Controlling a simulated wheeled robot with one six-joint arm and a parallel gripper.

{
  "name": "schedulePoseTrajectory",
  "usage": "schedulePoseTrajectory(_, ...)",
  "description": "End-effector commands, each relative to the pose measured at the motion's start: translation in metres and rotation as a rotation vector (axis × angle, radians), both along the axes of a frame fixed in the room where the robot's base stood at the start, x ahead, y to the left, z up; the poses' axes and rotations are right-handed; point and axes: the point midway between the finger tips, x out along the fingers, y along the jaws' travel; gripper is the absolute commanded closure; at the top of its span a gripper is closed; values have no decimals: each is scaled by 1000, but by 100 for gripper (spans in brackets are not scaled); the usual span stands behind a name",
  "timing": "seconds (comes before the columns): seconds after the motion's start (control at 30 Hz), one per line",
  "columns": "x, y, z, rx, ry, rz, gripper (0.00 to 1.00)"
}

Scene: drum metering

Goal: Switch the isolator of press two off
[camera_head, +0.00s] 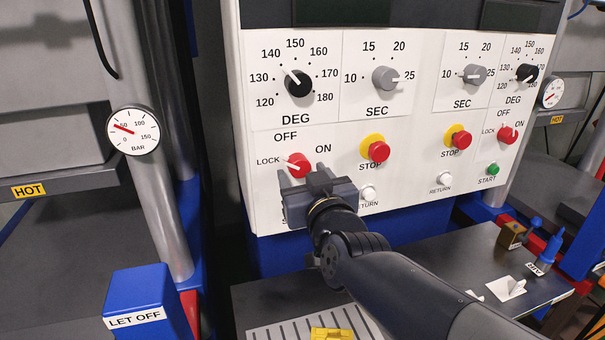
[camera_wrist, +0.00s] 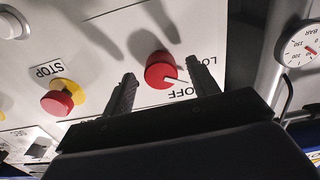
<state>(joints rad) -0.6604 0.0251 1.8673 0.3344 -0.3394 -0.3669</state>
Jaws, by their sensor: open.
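The left isolator knob (camera_head: 299,166) is red with a white pointer. It sits on the white panel among OFF, LOCK and ON marks. Its pointer is toward the upper left, on the LOCK and OFF side; I cannot tell which mark exactly. In the wrist view the knob (camera_wrist: 158,72) shows between my fingertips, its pointer near the OFF mark. A second red isolator knob (camera_head: 507,134) is on the right, pointer toward ON. No press number is readable. My gripper (camera_head: 303,181) is open just below the left knob; contact cannot be told.
A red STOP button (camera_head: 379,151) is right of the left knob, with a white return button (camera_head: 368,192) below. A second STOP button (camera_head: 461,140) and green START button (camera_head: 493,169) are farther right. A gauge (camera_head: 133,130) and blue LET OFF box (camera_head: 148,300) stand left.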

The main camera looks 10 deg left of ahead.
Motion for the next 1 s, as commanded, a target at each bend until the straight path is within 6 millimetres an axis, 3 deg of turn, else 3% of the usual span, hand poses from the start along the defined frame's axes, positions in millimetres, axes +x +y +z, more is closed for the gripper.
schedulePoseTrajectory(0.47, 11, 6, 0, -1, -1, 0, 44)
schedulePoseTrajectory(1.0, 10, 6, 0, -1, 0, 1, 86)
